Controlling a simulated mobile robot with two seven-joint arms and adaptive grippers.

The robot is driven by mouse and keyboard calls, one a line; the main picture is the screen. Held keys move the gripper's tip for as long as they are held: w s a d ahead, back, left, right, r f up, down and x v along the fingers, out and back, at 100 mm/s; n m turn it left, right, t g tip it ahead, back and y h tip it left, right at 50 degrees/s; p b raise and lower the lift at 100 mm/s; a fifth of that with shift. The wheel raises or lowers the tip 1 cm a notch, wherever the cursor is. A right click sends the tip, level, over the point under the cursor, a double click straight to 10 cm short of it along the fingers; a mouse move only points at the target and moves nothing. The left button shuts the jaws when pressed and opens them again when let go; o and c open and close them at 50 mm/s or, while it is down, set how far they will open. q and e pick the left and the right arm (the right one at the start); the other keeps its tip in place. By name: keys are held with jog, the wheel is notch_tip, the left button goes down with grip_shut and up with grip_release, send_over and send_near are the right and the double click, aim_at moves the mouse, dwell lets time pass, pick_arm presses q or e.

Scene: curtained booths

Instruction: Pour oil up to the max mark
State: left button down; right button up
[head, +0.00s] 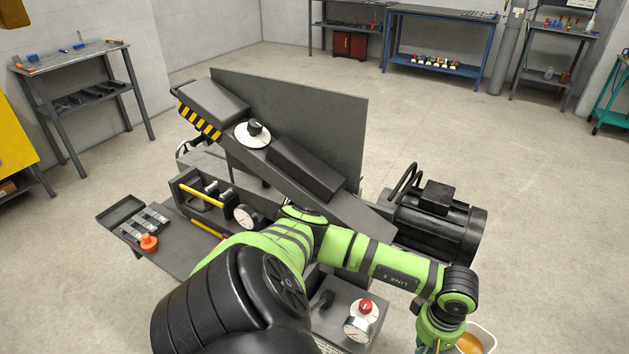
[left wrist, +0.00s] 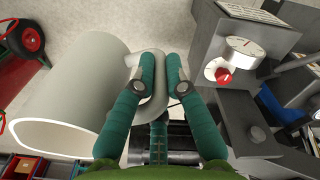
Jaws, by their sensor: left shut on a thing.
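A white jug (head: 488,337) with amber liquid inside shows at the lower right edge of the head view, partly cut off. In the left wrist view the jug (left wrist: 88,78) is a wide white cylinder with a loop handle (left wrist: 158,83). My left gripper (left wrist: 160,88) is shut on that handle; it also shows in the head view (head: 440,338), at the jug's left side. The jug is beside the grey machine (head: 305,165), apart from it. I cannot make out a max mark. My right gripper is not in view.
The machine carries a white dial with a red knob (head: 365,306), a gauge (head: 244,215) and a black motor (head: 435,222). A side tray (head: 170,250) holds metal pieces and an orange item (head: 148,242). Workbenches stand along the walls. The floor right of the motor is clear.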

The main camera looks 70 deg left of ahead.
pick_arm(q)
jog(key=s+a+r+n+p, duration=0.1)
jog(key=a+n+p, duration=0.3)
jog(key=a+n, duration=0.5)
jog(key=s+a+r+n+p, duration=0.1)
jog(key=s+a+n+p, duration=0.3)
jog(key=a+n, duration=0.6)
jog(key=s+a+r+n+p, duration=0.1)
jog(key=s+a+n+p, duration=0.2)
jog(key=a+n, duration=0.7)
jog(key=shift+a+n+p, duration=0.25)
jog(key=shift+n+p, duration=0.3)
jog(key=shift+n, duration=0.75)
jog(key=shift+s, duration=0.1)
